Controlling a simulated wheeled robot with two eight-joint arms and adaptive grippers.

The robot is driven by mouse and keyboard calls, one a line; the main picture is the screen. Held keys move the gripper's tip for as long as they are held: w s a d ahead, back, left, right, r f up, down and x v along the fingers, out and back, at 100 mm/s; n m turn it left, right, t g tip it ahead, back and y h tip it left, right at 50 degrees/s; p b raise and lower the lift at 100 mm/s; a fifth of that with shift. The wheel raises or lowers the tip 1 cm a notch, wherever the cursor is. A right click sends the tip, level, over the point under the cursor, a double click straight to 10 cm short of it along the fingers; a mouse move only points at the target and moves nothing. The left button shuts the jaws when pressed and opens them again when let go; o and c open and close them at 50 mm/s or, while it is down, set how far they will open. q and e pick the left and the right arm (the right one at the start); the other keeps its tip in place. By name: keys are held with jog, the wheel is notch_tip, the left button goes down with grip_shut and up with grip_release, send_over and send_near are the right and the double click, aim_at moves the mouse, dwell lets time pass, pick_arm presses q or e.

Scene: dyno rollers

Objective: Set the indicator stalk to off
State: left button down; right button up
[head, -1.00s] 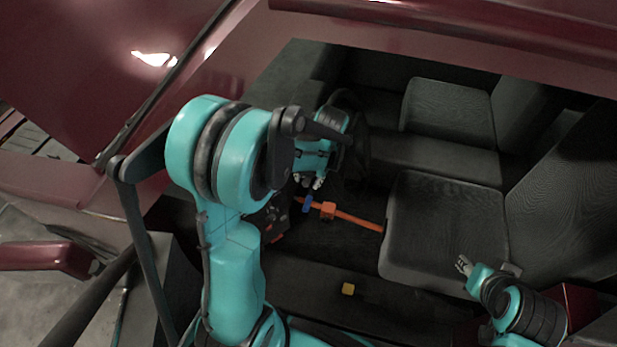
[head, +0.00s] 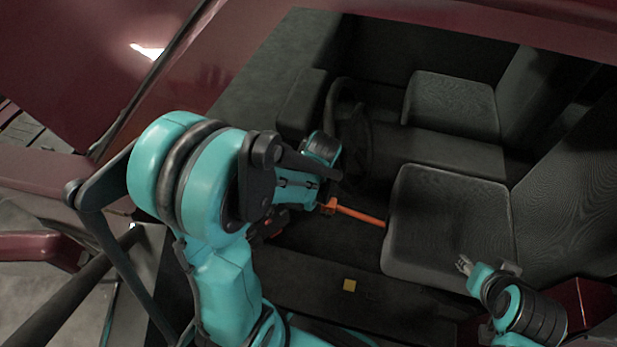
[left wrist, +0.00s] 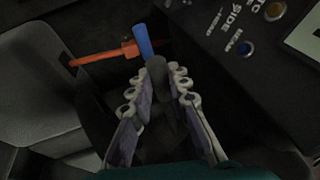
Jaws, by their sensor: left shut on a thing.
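The dark, round-ended stalk (left wrist: 157,72), which I take for the indicator stalk, stands between the fingers of my left gripper (left wrist: 157,88) in the left wrist view. The gripper is shut on it; the contact is dark and hard to see. In the head view my left arm hides the stalk and the fingertips, in front of the steering wheel (head: 364,130). A blue lever (left wrist: 143,40) is just beyond the stalk tip.
An orange bar (head: 357,214) with an orange block (head: 327,207) runs toward the near seat (head: 450,220). A dark panel (left wrist: 212,40) with blue and yellow buttons lies at upper right in the wrist view. A yellow block (head: 349,285) sits on the sill.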

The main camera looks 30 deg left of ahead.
pick_arm(q)
jog(key=c, duration=1.4)
grip_release()
jog(key=shift+r, duration=0.15)
jog(key=v, duration=1.1)
jog(key=shift+s+d+r, duration=0.15)
jog(key=shift+r, duration=0.2)
